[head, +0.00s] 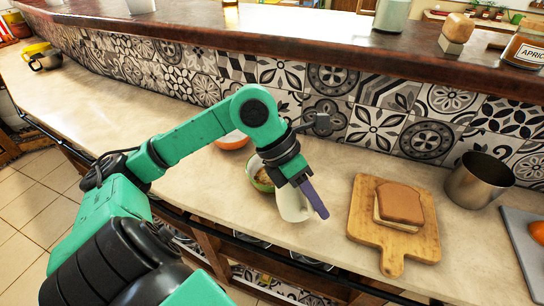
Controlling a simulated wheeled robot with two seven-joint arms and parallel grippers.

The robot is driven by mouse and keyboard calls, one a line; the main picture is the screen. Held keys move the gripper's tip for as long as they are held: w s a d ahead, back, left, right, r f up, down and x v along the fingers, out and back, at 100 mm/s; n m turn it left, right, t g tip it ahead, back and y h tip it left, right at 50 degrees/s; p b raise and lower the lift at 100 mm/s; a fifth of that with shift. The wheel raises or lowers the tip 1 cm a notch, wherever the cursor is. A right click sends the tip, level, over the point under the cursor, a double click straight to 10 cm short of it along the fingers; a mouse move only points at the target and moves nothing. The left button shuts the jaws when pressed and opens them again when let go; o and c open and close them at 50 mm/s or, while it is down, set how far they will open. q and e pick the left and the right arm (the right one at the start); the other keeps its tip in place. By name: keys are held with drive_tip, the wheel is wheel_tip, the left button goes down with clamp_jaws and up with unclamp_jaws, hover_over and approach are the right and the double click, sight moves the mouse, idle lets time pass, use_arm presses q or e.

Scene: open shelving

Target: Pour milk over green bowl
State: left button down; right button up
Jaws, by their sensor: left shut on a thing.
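A green bowl (262,184) with brownish contents sits on the counter, partly hidden behind my left gripper. A cream-white jug (290,207), which looks like the milk container, is at my left gripper (304,198), just in front and to the right of the bowl. My left gripper is shut on this jug, with one purple-grey finger showing along its right side. The jug looks roughly upright. I cannot tell whether its base touches the counter, and its inside is hidden. My right gripper is not in view.
An orange bowl (232,141) stands behind the green bowl, partly behind my arm. A wooden board (394,240) with bread (399,203) lies to the right, then a metal pot (479,181) and a grey tray (522,235). A raised brown ledge (330,46) runs behind. The left counter is mostly clear.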

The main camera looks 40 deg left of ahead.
use_arm(q)
drive_tip(key=r, duration=0.1)
drive_tip(key=a+r+h+p, duration=0.1)
drive_tip(key=w+a+r+h+p, duration=0.1)
drive_tip(key=shift+r+g, duration=0.35)
drive_tip(key=shift+g, duration=0.05)
drive_tip(key=shift+w+a+r+n+h, duration=0.15)
drive_tip(key=shift+a+n+h, duration=0.2)
drive_tip(key=shift+h, duration=0.25)
drive_tip(key=shift+a, duration=0.1)
drive_tip(key=h, duration=0.1)
drive_tip(key=a+g+h+b, duration=0.1)
drive_tip(key=shift+w+r+n+h, duration=0.3)
drive_tip(key=shift+r+n, duration=0.05)
drive_tip(key=shift+w+a+h, duration=0.1)
drive_tip(key=shift+a+h, duration=0.1)
drive_tip(key=shift+h, duration=0.1)
drive_tip(key=shift+r, duration=0.2)
drive_tip(key=shift+a+b, duration=0.1)
drive_tip(key=shift+b, duration=0.2)
drive_tip(key=shift+w+a+f+n+g+h+b, duration=0.15)
drive_tip(key=shift+w+a+n+g+h+b, duration=0.2)
drive_tip(key=shift+a+h+b, duration=0.5)
